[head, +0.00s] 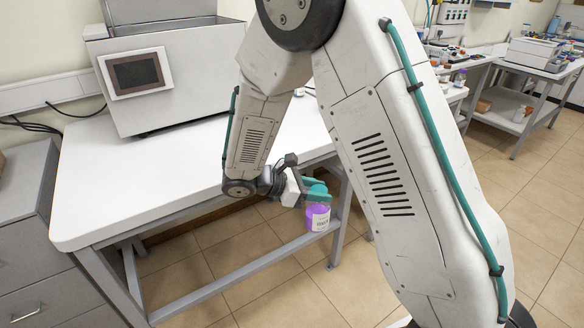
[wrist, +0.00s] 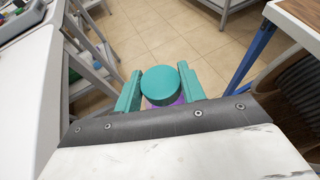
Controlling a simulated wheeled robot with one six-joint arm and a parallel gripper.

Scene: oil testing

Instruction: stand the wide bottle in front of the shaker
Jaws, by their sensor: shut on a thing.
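The wide bottle (head: 318,218) is purple with a white label and a teal cap. My gripper (head: 316,190) is shut on it near the cap and holds it upright, out past the table's front edge with floor behind it in the head view. In the wrist view the round teal cap (wrist: 161,86) sits between the two teal fingers of my gripper (wrist: 160,92), and a little purple shows below it. The shaker (head: 170,75), a large grey box with a dark screen on its front, stands at the back of the white table (head: 150,180).
The white tabletop in front of the shaker is clear at the left. My arm hides part of its right side. Grey drawers (head: 25,240) stand left of the table. In the wrist view a wooden-topped table (wrist: 300,15) with a blue leg is at the right.

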